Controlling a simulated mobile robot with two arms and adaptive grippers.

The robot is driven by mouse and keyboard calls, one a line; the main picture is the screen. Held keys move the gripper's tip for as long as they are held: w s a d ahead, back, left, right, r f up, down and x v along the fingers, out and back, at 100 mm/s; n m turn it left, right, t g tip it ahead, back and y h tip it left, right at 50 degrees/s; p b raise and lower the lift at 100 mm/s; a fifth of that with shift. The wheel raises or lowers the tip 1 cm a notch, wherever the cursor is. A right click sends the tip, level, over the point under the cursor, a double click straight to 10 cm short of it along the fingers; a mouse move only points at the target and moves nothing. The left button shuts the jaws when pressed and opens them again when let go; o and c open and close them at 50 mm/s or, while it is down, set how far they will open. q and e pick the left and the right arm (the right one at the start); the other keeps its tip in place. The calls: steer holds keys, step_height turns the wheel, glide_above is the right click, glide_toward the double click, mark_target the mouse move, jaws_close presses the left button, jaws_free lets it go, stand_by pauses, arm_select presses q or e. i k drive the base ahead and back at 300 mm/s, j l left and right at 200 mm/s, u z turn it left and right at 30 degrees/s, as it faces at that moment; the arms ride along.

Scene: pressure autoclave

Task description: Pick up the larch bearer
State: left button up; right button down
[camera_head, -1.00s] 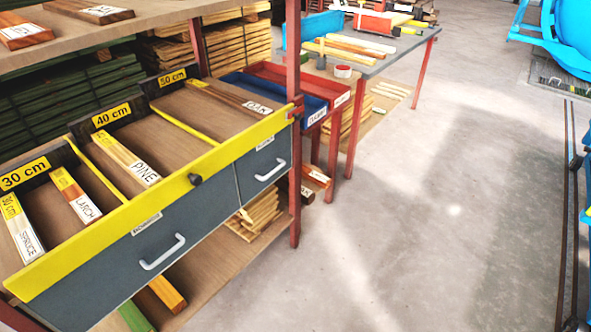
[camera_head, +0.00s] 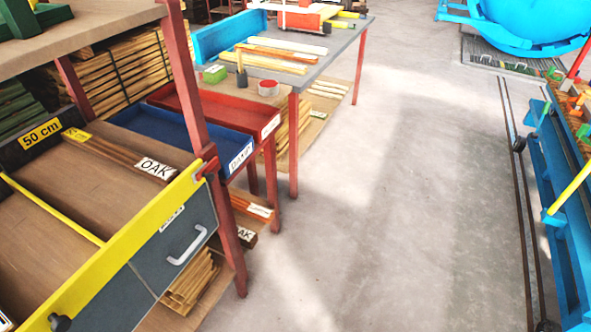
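The bearer labelled LARCH is not in view now. A bearer labelled OAK (camera_head: 125,155) lies in the 50 cm compartment of the yellow-edged shelf (camera_head: 120,240) at the left. A small piece of another white label shows at the lower left edge, but it cannot be read. Neither of my grippers is in view.
A red tray (camera_head: 222,120) and a blue tray (camera_head: 190,139) stand beyond the shelf. A grey table (camera_head: 318,66) with wooden strips stands behind them. A blue frame (camera_head: 555,170) is at the right. The concrete floor (camera_head: 400,200) between is clear.

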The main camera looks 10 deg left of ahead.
mark_target(249, 209)
steer(key=i+l+z, duration=0.1)
steer(key=i+z, duration=0.25)
steer(key=i, duration=1.05)
